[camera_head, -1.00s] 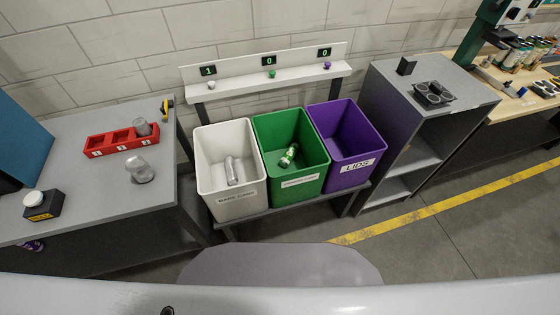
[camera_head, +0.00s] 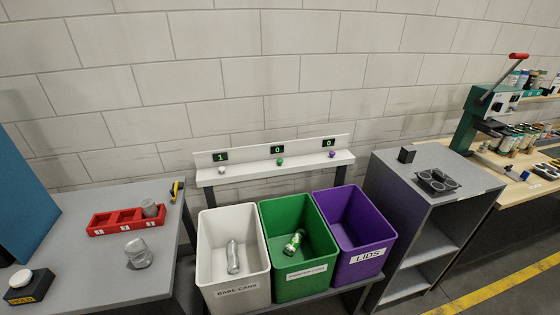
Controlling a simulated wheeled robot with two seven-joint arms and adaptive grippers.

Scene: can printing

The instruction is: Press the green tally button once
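The green tally button (camera_head: 280,162) is a small knob on the white shelf (camera_head: 262,176) above the bins, below the middle display (camera_head: 277,149), which reads 0. A white button (camera_head: 221,169) sits to its left under a display (camera_head: 220,157) reading 1. A purple button (camera_head: 332,154) sits to its right under a display (camera_head: 328,143) reading 0. The green bin (camera_head: 301,286) below holds a green-printed can (camera_head: 294,242). Neither of my grippers is in view, so their state does not show.
The white bin (camera_head: 243,296) holds a bare can (camera_head: 233,258); the purple bin (camera_head: 355,270) stands right. A grey table (camera_head: 80,217) at left carries a red rack (camera_head: 110,219) and cans. A grey cabinet (camera_head: 400,208) and a green press (camera_head: 487,110) are at right.

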